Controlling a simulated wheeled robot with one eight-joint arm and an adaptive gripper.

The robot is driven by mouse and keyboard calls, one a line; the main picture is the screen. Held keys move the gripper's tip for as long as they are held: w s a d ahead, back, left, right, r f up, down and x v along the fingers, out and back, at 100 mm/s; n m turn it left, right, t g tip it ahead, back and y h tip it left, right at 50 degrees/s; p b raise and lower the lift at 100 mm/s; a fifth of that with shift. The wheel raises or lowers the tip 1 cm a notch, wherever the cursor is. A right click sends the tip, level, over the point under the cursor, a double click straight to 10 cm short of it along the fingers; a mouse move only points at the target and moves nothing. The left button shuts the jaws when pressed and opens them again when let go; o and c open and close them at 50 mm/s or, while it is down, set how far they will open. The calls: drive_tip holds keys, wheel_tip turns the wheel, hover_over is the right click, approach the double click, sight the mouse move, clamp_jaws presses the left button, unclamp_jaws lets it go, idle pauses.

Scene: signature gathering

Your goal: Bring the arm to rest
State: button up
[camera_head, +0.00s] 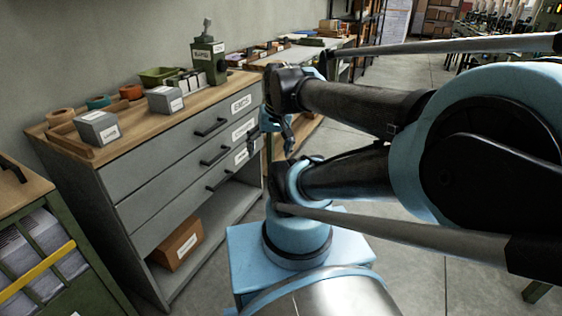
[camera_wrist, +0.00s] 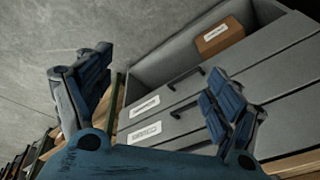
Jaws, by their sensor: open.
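My gripper (camera_head: 270,141) hangs in front of the right end of the grey drawer cabinet (camera_head: 146,196), beside its labelled drawer fronts. My arm is folded above my blue base, its dark links running in from the right. In the wrist view my gripper (camera_wrist: 158,76) has its two blue fingers spread wide with nothing between them. Behind the fingers show the cabinet's grey drawers (camera_wrist: 255,80), drawn upside down. In the head view the gripper is small and partly dark against the cabinet, and I cannot tell its exact gap to the drawer fronts.
The wooden cabinet top carries grey boxes (camera_head: 97,128), tape rolls (camera_head: 60,117), a green bin (camera_head: 160,76) and a green device (camera_head: 208,62). A brown box (camera_head: 178,244) sits on the open lower shelf. A green rack (camera_head: 40,262) stands at left. Grey floor (camera_head: 420,75) lies open behind.

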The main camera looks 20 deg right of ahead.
drive_tip(key=s+d+f+h, duration=0.1)
drive_tip(key=s+d+f, duration=0.2)
drive_tip(key=shift+s+d+f+n+g, duration=0.15)
drive_tip(key=shift+s+f+n+g, duration=0.1)
drive_tip(key=shift+f+n+g, duration=0.15)
drive_tip(key=shift+w+f, duration=0.2)
drive_tip(key=shift+w, duration=0.3)
